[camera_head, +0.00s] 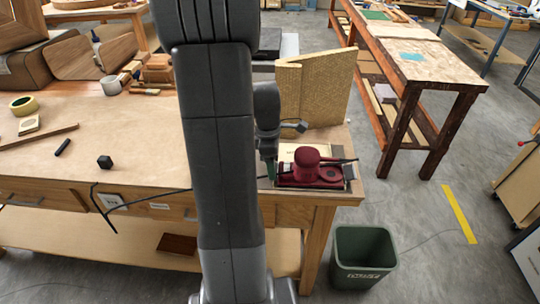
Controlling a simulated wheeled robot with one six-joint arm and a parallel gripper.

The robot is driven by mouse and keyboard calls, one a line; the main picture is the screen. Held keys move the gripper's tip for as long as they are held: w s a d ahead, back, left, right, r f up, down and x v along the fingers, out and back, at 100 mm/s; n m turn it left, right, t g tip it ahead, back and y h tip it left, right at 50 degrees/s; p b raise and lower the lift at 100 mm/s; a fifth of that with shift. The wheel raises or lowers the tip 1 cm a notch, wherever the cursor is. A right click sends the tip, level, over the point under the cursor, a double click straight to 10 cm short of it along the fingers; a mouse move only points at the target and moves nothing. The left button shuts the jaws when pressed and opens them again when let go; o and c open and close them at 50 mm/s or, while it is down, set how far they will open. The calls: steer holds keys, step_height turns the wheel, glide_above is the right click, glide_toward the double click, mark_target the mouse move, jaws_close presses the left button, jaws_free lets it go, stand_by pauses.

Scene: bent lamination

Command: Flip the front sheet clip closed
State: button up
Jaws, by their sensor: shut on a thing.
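A dark red sheet sander (310,170) lies at the right front corner of the workbench, on a dark base or sheet. My gripper (270,172) points down at the sander's left end, with its fingertips low beside the red body. The jaws are shut on a small part at that end, which appears to be the front sheet clip. The clip is too small and too covered by my gripper and arm to tell its angle.
My arm hides the middle of the workbench (90,128). A black cable (150,198) runs across the bench front. A green bin (362,258) stands on the floor at right.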

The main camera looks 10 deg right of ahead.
steer(key=y, duration=0.1)
steer(key=d+y, duration=0.1)
steer(key=y, duration=0.1)
steer(key=shift+s+d+t, duration=0.1)
steer(key=shift+d+t, duration=0.05)
steer(key=shift+t, duration=0.25)
steer(key=shift+s+d+t+y+b, duration=0.1)
steer(key=shift+d+t+y+b, duration=0.2)
steer(key=shift+y+b, duration=0.55)
steer(key=shift+r+y, duration=0.1)
steer(key=shift+y, duration=0.15)
steer(key=o, duration=1)
steer(key=shift+c, duration=0.2)
steer(key=v, duration=1.3)
steer(key=shift+s+d+r, duration=0.1)
steer(key=shift+d+r, duration=0.05)
steer(key=shift+r, duration=0.25)
steer(key=shift+c, duration=0.4)
